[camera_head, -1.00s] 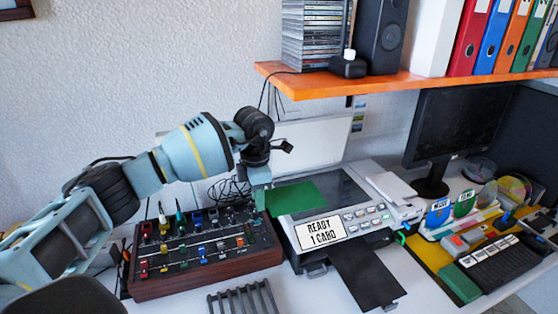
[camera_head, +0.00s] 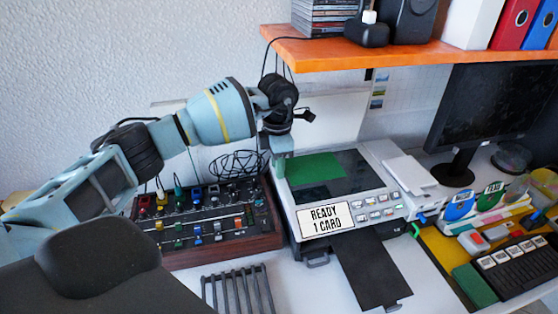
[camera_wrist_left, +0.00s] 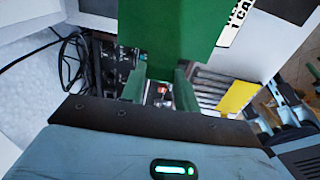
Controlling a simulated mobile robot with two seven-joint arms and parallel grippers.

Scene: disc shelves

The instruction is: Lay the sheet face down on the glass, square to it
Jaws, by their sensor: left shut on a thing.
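The green sheet (camera_head: 315,169) is over the left part of the dark glass (camera_head: 364,170) of the copier, and bare glass shows to its right. Its upper side is plain green. I cannot tell whether it touches the glass or is exactly square to it. My left gripper (camera_head: 281,167) is at the sheet's left edge, shut on it. In the left wrist view the sheet (camera_wrist_left: 168,35) extends away from the gripper fingers (camera_wrist_left: 160,82). My right gripper is not in view.
The copier's display (camera_head: 326,219) reads "READY 1 CARD". A control box with knobs and sliders (camera_head: 215,225) stands left of the copier. A black tray (camera_head: 370,270) juts from its front. The orange shelf (camera_head: 400,62) hangs above, behind.

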